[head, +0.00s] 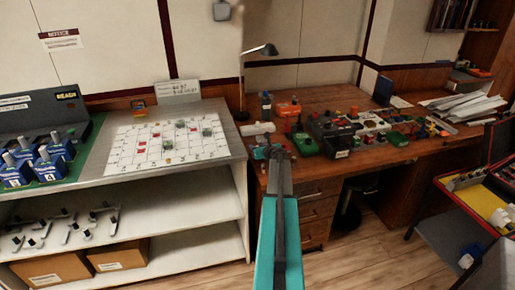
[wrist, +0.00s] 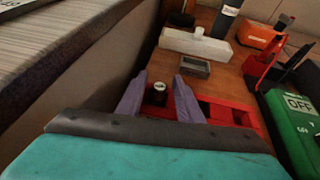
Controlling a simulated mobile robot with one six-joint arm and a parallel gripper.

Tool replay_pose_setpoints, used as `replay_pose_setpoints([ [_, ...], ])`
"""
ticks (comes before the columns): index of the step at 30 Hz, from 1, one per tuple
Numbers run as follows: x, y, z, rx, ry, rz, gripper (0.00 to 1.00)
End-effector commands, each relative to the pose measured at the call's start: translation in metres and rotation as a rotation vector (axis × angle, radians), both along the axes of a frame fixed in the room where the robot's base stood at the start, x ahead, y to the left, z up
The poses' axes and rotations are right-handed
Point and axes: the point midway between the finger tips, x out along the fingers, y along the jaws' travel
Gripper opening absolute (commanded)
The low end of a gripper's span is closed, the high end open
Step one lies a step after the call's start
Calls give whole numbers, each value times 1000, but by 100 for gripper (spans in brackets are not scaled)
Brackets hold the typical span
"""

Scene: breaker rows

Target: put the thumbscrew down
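My gripper (wrist: 160,82) points down at the wooden bench, with its two grey fingers spread apart. A dark round piece with a pale top (wrist: 159,93), which looks like the thumbscrew, shows between the fingers, with gaps on both sides. It appears to stand upright in the left part of a red tray (wrist: 256,125). I cannot tell its exact height against the tray floor. In the head view my gripper (head: 276,152) is over the left end of the bench, and my arm hides the thumbscrew.
A white block (wrist: 196,46) and a small grey box (wrist: 193,67) lie beyond the tray. A green box marked OFF (wrist: 292,122) stands to its right. The shelf unit (head: 240,138) stands close on the left. More devices crowd the bench (head: 327,97).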

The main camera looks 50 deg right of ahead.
Motion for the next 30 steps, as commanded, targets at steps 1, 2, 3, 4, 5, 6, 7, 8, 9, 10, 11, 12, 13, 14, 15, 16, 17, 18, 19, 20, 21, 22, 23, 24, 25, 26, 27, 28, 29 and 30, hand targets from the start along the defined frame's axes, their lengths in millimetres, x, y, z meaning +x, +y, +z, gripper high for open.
replay_pose_setpoints([
  [1, -1, 1, 2, 0, 0, 0, 33],
  [2, -2, 1, 2, 0, 0, 0, 33],
  [3, -4, 3, 2, 0, 0, 0, 33],
  [4, -5, 3, 3, 0, 0, 0, 33],
  [5, -7, 4, 4, 0, 0, 0, 33],
  [6, -9, 6, 5, 0, 0, 0, 33],
  [7, -11, 7, 6, 0, -1, 0, 33],
  [8, -14, 8, 7, -1, -1, -1, 33],
  [9, -17, 9, 8, -1, -1, -1, 33],
  [10, -19, 11, 9, -1, -1, -1, 33],
  [11, -21, 12, 10, -1, -1, -1, 33],
  [12, -25, 14, 12, -1, -1, -2, 33],
  [13, -27, 15, 13, -1, -1, -2, 33],
  [14, -30, 17, 14, -1, -1, -2, 33],
  [15, -33, 19, 16, -1, -1, -1, 33],
  [16, -35, 20, 17, -1, -1, -1, 33],
  [17, -38, 22, 18, -1, -1, -1, 33],
  [18, -41, 24, 19, 0, 0, 0, 33],
  [19, -43, 25, 20, 0, 0, 0, 33],
  [20, -46, 26, 22, 0, 0, 0, 33],
  [21, -49, 28, 23, 0, 0, 0, 33],
  [22, -51, 29, 24, 0, 0, -1, 33],
  [23, -54, 31, 25, 0, 0, -1, 33],
  [24, -58, 32, 27, 0, 0, -1, 33],
  [25, -60, 33, 28, -1, 0, -2, 33],
  [26, -63, 35, 30, -1, -1, -1, 33],
  [27, -66, 37, 31, -1, -1, -1, 33],
  [28, -68, 38, 33, -1, -1, -1, 33],
  [29, -71, 40, 34, 0, -1, 0, 33],
  [30, -74, 42, 35, 0, -1, 0, 33],
])
